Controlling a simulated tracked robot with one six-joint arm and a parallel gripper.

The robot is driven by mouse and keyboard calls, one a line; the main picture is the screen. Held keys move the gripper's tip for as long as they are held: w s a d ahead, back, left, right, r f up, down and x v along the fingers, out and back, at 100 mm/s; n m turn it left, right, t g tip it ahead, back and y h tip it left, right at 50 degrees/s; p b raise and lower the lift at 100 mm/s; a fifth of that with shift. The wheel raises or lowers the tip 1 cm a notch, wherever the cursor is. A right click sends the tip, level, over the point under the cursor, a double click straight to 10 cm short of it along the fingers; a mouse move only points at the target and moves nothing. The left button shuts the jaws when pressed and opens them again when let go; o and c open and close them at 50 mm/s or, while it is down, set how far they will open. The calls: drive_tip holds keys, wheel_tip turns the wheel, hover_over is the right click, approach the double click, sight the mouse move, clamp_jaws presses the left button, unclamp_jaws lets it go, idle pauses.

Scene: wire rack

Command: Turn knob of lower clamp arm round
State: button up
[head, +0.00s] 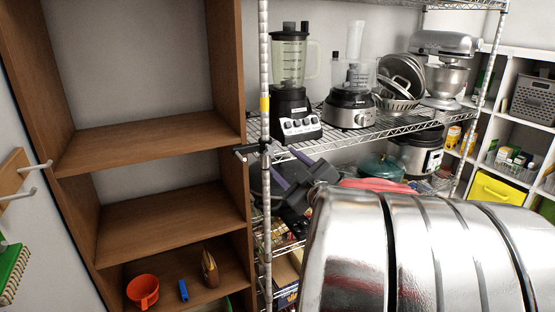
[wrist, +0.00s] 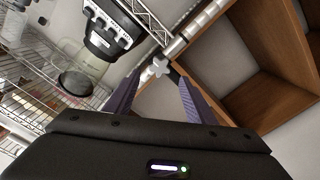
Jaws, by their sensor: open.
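The clamp arm (head: 246,149) is a short dark bar fixed across the front upright of the wire rack, with a pale end at its left. Its knob shows in the wrist view as a light grey star-shaped knob (wrist: 160,67), in line with the gap between my fingertips. My gripper (head: 284,164) is open, with two purple fingers pointing up at the clamp from the right. In the wrist view my gripper (wrist: 161,78) has a finger on each side of the knob's line. I cannot tell whether either finger touches the knob. Only one clamp shows.
A blender (head: 290,85) and a food processor (head: 350,100) stand on the wire shelf close by. A brown wooden shelf unit (head: 150,140) stands left of the upright.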

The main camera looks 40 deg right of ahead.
drive_tip(key=v, duration=0.6)
drive_tip(key=shift+s, duration=0.35)
drive_tip(key=shift+w+a, duration=0.15)
drive_tip(key=w+a+f+m+g+h, duration=0.25)
drive_tip(key=w+a+m+g, duration=0.3)
drive_tip(key=a+m, duration=0.3)
drive_tip(key=s+a+f+n+g+y, duration=0.2)
drive_tip(key=s+a, duration=0.5)
drive_tip(key=a, duration=0.5)
drive_tip(key=s+a+f+n+g+y, duration=0.2)
drive_tip(key=s+a+f+g+y, duration=0.2)
drive_tip(key=s+a+f, duration=0.3)
drive_tip(key=s+a+y, duration=0.1)
drive_tip(key=a, duration=0.4)
drive_tip(key=shift+a, duration=0.3)
